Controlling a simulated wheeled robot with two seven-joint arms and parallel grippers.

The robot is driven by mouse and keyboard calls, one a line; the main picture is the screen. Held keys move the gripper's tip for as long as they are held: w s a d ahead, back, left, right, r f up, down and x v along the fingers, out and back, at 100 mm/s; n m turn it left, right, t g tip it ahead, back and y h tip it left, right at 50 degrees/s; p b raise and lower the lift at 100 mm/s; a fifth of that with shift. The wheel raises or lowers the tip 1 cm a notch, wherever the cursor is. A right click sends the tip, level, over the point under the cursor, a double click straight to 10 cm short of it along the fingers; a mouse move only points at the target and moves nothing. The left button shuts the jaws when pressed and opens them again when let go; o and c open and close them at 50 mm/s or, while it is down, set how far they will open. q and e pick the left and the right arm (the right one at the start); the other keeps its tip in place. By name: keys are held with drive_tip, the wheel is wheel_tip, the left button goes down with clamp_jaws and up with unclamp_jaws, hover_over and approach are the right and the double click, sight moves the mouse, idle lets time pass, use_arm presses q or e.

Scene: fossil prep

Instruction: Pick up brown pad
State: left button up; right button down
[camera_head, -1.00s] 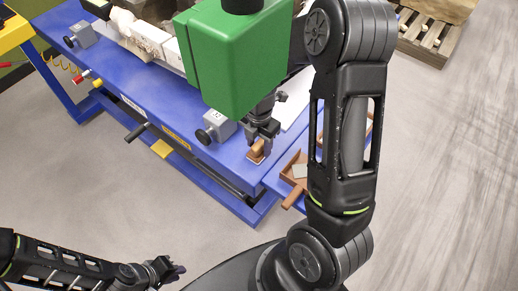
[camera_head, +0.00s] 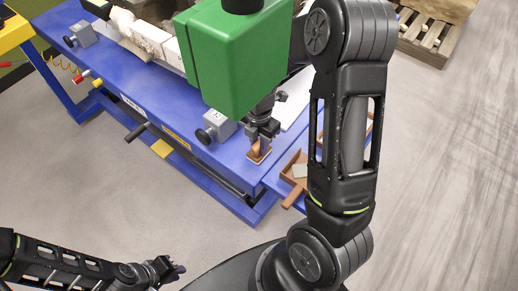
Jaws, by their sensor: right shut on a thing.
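The brown pad (camera_head: 260,157) is a small brown block with a flat, squarish base, near the front edge of the blue table (camera_head: 185,105). My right gripper (camera_head: 258,142) points down onto it and is shut on its upper part. I cannot tell whether the pad touches the table. The green housing hides part of the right wrist. My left gripper (camera_head: 178,269) is low in the view, over the floor and away from the table. It is too small and dark to tell whether its fingers are open.
A brown tray with a handle (camera_head: 292,197) holds a grey piece, right of the pad. A grey clamp block with a black knob (camera_head: 212,127) stands left of the pad. A big green housing (camera_head: 235,60) hangs above the table. Pale fossil blocks (camera_head: 145,38) lie behind.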

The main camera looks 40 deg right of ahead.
drive_tip(key=shift+r, duration=0.1)
idle(0.3)
wheel_tip(320, 180, up, 10)
drive_tip(key=shift+f, duration=0.1)
idle(0.4)
idle(0.3)
drive_tip(key=c, duration=1.8)
unclamp_jaws()
clamp_jaws()
